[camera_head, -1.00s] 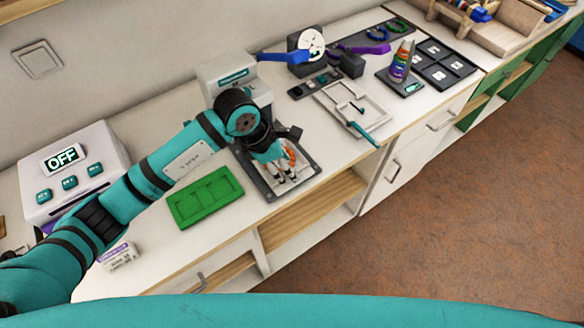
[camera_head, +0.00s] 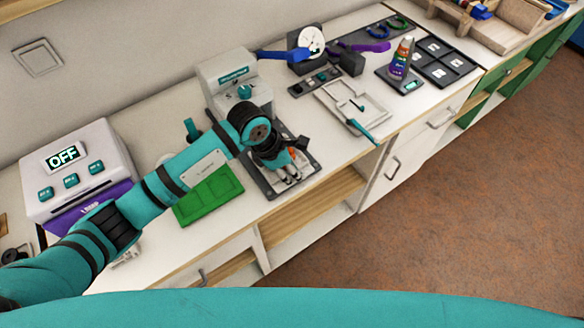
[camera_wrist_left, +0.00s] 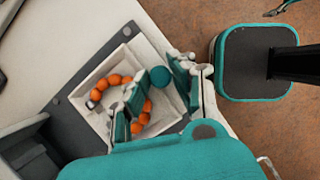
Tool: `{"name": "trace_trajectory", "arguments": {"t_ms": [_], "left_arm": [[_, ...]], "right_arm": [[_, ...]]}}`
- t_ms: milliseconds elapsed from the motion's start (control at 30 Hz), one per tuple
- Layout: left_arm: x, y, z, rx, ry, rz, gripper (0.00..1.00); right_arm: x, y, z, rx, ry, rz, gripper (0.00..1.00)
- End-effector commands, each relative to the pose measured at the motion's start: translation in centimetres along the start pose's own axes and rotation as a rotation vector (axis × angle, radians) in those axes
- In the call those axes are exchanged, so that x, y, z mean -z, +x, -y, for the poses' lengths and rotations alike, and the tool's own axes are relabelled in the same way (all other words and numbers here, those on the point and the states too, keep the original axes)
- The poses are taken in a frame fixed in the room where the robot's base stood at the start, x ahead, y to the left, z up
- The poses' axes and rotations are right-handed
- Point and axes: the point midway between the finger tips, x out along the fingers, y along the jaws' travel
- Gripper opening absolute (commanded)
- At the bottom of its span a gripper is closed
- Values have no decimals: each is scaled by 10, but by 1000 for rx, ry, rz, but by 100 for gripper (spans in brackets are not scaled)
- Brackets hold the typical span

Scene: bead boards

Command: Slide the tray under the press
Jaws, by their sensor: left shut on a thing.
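The press (camera_head: 231,70) is a pale machine with a teal label and knob, standing at the back of the counter. A dark base plate (camera_head: 265,180) extends forward from it. On the plate is a pale tray (camera_wrist_left: 88,88) holding a curved string of orange beads (camera_wrist_left: 124,80). In the head view my arm hides most of the tray and part of the press. My left gripper (camera_head: 289,175) is at the tray's front end, shut on its round teal knob (camera_wrist_left: 160,78). My right gripper is not in view.
A green board (camera_head: 208,193) lies left of the plate. A box with an OFF display (camera_head: 75,165) stands at far left. A pale board with a teal-handled part (camera_head: 352,107) lies to the right. The counter's front edge is close to the plate.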

Motion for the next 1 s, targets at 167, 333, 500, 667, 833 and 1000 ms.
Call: {"name": "trace_trajectory", "arguments": {"t_ms": [167,333,500,667,833,1000], "left_arm": [[0,0,0,0,0,0,0],[1,0,-2,-2,0,0,0],[14,2,-30,-9,-1,-3,0],[28,-3,-67,-9,0,-2,0],[38,-10,-95,-5,0,-2,0],[40,-16,-105,-2,0,1,0]], "right_arm": [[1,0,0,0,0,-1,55],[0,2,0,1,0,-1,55],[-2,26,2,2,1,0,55],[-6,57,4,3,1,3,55],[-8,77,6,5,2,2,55],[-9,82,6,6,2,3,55]]}}
